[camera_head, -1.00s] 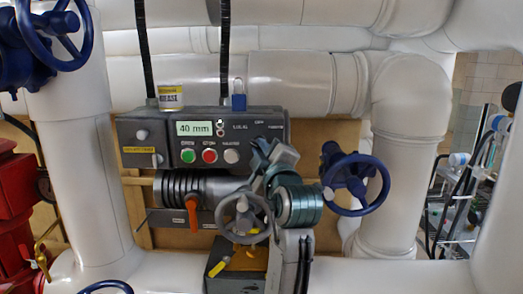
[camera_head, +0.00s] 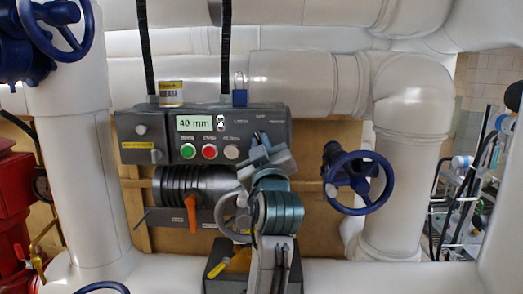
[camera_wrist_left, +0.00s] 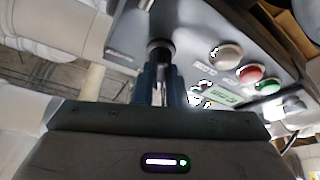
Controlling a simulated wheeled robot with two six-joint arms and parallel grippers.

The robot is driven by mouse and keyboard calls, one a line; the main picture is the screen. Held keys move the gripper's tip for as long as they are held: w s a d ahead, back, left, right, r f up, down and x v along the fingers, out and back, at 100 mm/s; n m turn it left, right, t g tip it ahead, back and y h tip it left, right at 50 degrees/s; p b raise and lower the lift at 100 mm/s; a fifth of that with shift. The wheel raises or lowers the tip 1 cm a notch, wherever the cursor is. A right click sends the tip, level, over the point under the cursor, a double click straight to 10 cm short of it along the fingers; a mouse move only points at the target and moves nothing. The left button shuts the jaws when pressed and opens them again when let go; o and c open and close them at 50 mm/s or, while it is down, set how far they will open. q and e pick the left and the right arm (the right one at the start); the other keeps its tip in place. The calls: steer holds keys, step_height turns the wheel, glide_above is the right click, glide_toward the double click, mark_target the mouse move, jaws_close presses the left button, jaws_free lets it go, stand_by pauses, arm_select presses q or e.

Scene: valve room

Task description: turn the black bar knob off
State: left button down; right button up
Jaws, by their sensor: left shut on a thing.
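The black bar knob (camera_wrist_left: 161,62) shows in the left wrist view as a dark shaft below a round collar, between my two fingers. My left gripper (camera_wrist_left: 160,85) is shut on it. In the head view my left gripper (camera_head: 259,146) is at the right end of the grey control box (camera_head: 135,122), just below the LOCAL, OFF and REMOTE labels, and hides the knob. The direction the bar points cannot be made out. My right gripper is not in view.
The box carries a 40 mm display (camera_head: 195,124), a green button (camera_head: 188,151), a red button (camera_head: 209,151) and a pale button (camera_head: 231,152). An orange lever (camera_head: 191,213) and grey handwheel (camera_head: 228,213) are below. A blue handwheel (camera_head: 361,183) stands to the right.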

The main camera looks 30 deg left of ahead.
arm_select(q)
steer(key=m+t, duration=0.1)
steer(key=m, duration=0.1)
steer(key=shift+a+r+m+h, duration=0.1)
steer(key=shift+r+m+h, duration=0.05)
steer(key=shift+m+h, duration=0.2)
steer(key=m+t+h+p, duration=0.1)
steer(key=m, duration=0.2)
steer(key=shift+m+h, duration=0.25)
steer(key=shift+m, duration=0.1)
steer(key=shift+m+t+h, duration=0.3)
steer(key=shift+m+t, duration=0.1)
steer(key=shift+m, duration=0.4)
steer(key=c, duration=1.7)
jaws_free()
steer(key=shift+o, duration=1.1)
steer(key=shift+w+a+f, duration=0.1)
steer(key=shift+f, duration=0.15)
